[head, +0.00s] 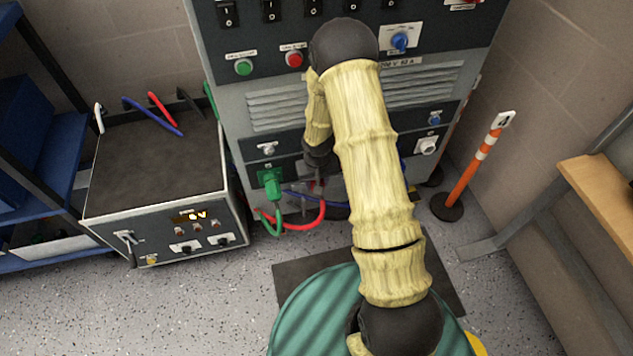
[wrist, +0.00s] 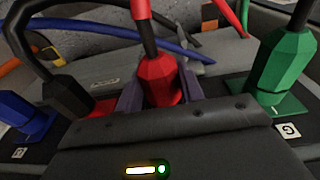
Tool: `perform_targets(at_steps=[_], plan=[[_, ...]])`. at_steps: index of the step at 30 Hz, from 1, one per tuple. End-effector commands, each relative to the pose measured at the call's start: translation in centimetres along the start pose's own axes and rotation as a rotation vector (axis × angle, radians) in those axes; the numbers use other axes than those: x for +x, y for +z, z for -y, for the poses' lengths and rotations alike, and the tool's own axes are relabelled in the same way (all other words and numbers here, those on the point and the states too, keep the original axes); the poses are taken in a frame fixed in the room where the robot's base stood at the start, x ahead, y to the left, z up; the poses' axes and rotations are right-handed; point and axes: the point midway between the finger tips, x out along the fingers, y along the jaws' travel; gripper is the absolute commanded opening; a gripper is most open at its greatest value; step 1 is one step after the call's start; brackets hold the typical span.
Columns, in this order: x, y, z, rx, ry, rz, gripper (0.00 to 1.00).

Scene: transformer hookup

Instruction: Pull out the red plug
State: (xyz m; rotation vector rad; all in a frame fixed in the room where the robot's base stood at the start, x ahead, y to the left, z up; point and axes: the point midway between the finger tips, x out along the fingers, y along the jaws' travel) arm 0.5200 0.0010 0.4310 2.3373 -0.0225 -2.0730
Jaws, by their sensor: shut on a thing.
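The red plug (wrist: 158,80) is in the middle of the wrist view, with a cable rising from its top. My gripper (wrist: 160,92) is shut on it, one purplish finger on each side. The dark gripper body hides the plug's lower end, so I cannot tell how deep it sits in its socket. In the head view my arm reaches down to the lower front of the grey cabinet (head: 258,112), and the plug is mostly hidden there. A red cable (head: 312,217) loops below my wrist.
A green plug (wrist: 284,62) stands right of my gripper; a black plug (wrist: 68,94) and a blue plug (wrist: 27,112) stand left. Loose cables cross behind. A grey test box (head: 160,185) is left of the cabinet; an orange-white post (head: 474,172) stands right.

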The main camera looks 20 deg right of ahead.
Motion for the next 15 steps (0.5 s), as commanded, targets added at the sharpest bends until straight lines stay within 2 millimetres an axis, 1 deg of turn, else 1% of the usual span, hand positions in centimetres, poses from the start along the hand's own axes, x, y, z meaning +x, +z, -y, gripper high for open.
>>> perform_targets(at_steps=[1,15], plan=[[0.24,0.02,0.02,-0.005,0.014,0.000,0.11],[0.35,0.08,0.10,-0.018,0.135,0.001,0.11]])
